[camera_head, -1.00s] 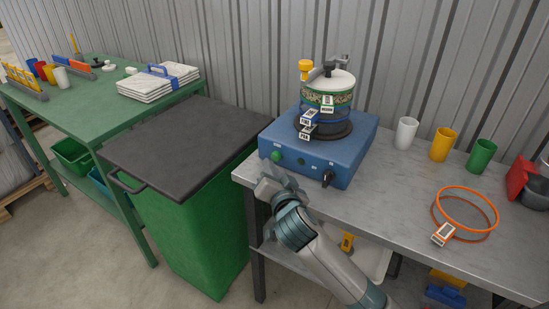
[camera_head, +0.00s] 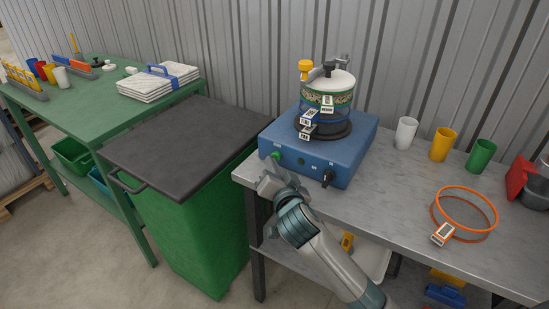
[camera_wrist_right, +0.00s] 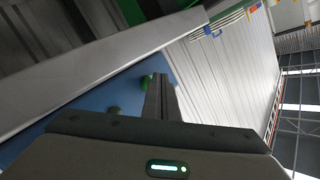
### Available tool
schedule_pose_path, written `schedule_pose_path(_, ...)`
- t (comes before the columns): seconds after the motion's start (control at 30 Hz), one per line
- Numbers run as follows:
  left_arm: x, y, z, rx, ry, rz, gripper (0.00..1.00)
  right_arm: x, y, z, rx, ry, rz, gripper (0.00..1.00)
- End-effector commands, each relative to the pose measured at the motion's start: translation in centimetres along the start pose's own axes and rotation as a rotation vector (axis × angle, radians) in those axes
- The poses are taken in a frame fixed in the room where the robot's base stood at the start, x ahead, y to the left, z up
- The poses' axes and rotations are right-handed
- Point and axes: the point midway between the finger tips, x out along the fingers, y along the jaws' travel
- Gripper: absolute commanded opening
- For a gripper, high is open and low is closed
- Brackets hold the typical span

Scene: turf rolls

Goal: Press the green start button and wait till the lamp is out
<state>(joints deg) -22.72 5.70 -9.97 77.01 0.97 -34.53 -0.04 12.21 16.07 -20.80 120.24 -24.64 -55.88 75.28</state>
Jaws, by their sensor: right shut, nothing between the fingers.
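The green start button (camera_head: 277,156) is on the left of the front face of the blue machine (camera_head: 345,150). My right gripper (camera_head: 268,181) is shut and empty, just in front of and below the button. In the head view a small gap shows between them. In the right wrist view the shut fingers (camera_wrist_right: 159,97) point at the blue panel (camera_wrist_right: 90,95). I cannot tell which is the button. No lit lamp can be made out. My left gripper is out of view.
A clear drum with a white lid (camera_head: 330,85) stands on the machine, and a black knob (camera_head: 328,177) is on its front. White (camera_head: 405,133), yellow (camera_head: 443,145) and green (camera_head: 481,155) cups stand to the right. A dark-lidded green bin (camera_head: 190,235) stands left of the grey bench.

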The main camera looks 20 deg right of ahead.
Motion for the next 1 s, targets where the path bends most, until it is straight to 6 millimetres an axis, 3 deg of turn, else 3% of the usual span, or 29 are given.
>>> schedule_pose_path(0.47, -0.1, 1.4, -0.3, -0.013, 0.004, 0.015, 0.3, 0.3, 0.2, -0.3, 0.0, 0.001, 0.0, 0.0)
schedule_pose_path(1.0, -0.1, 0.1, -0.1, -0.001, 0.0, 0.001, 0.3, 0.6, 0.4, -0.5, 0.0, 0.001, 0.001, 0.0)
